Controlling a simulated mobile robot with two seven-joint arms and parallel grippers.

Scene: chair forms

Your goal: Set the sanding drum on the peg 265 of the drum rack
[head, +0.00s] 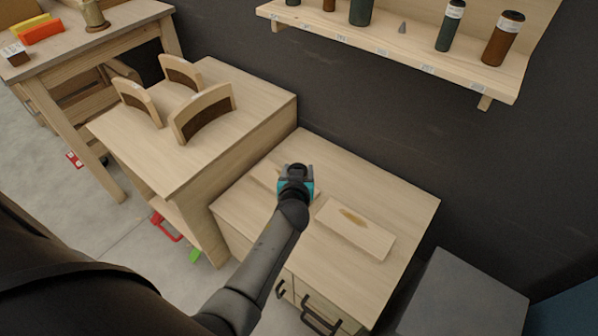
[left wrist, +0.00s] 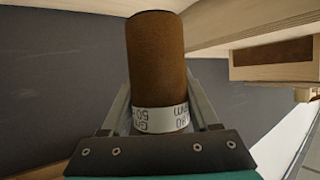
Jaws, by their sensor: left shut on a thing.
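My left gripper (head: 297,172) is over the low wooden cabinet in the head view. In the left wrist view its two fingers (left wrist: 160,105) are shut on the sanding drum (left wrist: 157,60), a brown cylinder with a white printed band near the gripper. The drum is hidden by the gripper in the head view. The drum rack (head: 390,52) is a wooden shelf on the dark wall, well above and beyond the gripper. It bears green and brown drums, and a bare grey pointed peg (head: 403,27) between them. Its small front labels are too blurred to read. My right gripper is not in view.
The low cabinet (head: 385,200) holds a flat board (head: 355,229) with a brown mark. A wooden table (head: 255,90) to the left bears curved wooden forms (head: 202,112). A grey box (head: 465,295) stands at the lower right. Clear wall lies between cabinet and rack.

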